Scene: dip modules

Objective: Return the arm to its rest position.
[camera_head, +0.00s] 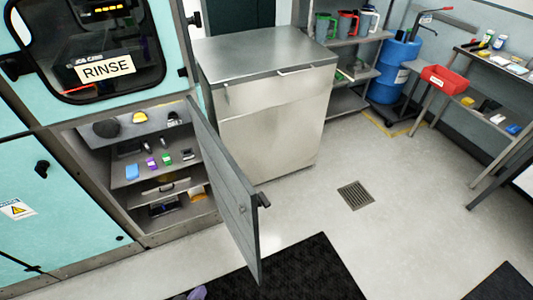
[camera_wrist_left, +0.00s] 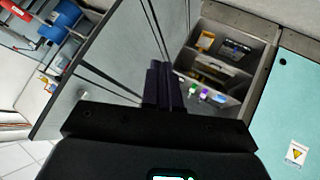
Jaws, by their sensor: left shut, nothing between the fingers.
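My left gripper (camera_wrist_left: 163,72) shows in the left wrist view as two dark fingers pressed together with nothing between them. It points toward an open cabinet, whose grey door (camera_head: 228,190) stands swung out in the head view. The door also shows in the left wrist view (camera_wrist_left: 105,60), to the left of the fingers. The gripper appears clear of the door and the shelves. A small purplish piece at the bottom edge of the head view is cut off, and I cannot tell what it is. My right gripper is in neither view.
The open cabinet holds a shelf (camera_head: 130,173) with small coloured items. A steel cabinet (camera_head: 265,110) stands behind the door. A black mat (camera_head: 305,275) lies on the floor in front. A blue drum (camera_head: 393,70) and a red bin (camera_head: 444,79) are at the back right.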

